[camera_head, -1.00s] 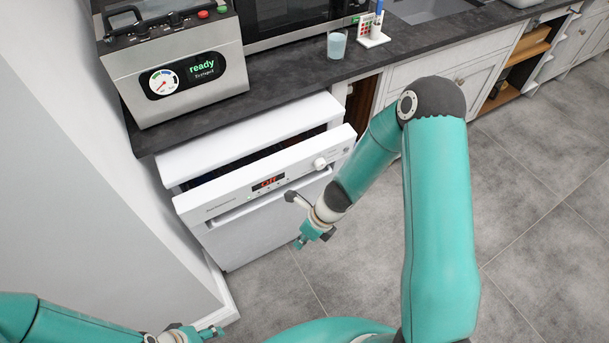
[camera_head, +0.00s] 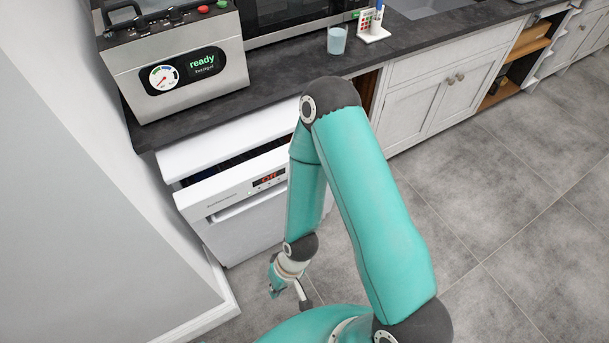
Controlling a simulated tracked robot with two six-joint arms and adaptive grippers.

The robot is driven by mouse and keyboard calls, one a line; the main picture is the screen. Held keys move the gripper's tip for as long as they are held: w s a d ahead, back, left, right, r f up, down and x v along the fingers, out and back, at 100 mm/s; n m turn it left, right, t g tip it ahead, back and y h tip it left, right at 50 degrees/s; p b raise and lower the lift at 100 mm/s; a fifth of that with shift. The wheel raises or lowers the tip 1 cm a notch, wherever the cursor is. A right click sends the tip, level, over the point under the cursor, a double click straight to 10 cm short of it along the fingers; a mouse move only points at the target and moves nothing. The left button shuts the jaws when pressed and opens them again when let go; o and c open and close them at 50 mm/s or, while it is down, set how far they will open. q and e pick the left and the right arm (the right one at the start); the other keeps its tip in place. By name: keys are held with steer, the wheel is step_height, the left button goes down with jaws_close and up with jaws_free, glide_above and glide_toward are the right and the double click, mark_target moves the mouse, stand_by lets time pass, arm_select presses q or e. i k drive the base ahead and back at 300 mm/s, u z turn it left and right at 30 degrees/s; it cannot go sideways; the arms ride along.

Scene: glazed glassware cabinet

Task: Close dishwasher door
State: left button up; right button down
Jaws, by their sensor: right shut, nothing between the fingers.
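The white dishwasher (camera_head: 223,147) stands under the dark counter at left centre. Its door (camera_head: 240,227) is slightly open, tilted outward at the top, with a dark gap between it and the dishwasher's white top. A red display shows on the door's upper panel. My right arm hides the right part of the door and its knob. My right gripper (camera_head: 286,288) is shut and empty, low in front of the dishwasher and apparently apart from the door. My left gripper is out of view.
A metal appliance (camera_head: 185,75) with a "ready" display stands on the counter (camera_head: 290,70), with a cup (camera_head: 337,40) farther right. A pale wall (camera_head: 90,220) borders the dishwasher on the left. Grey floor is clear at right.

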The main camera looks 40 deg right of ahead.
mark_target(236, 211)
steer(key=z, duration=0.05)
steer(key=k, duration=1.25)
steer(key=z, duration=0.4)
steer(key=i, duration=1)
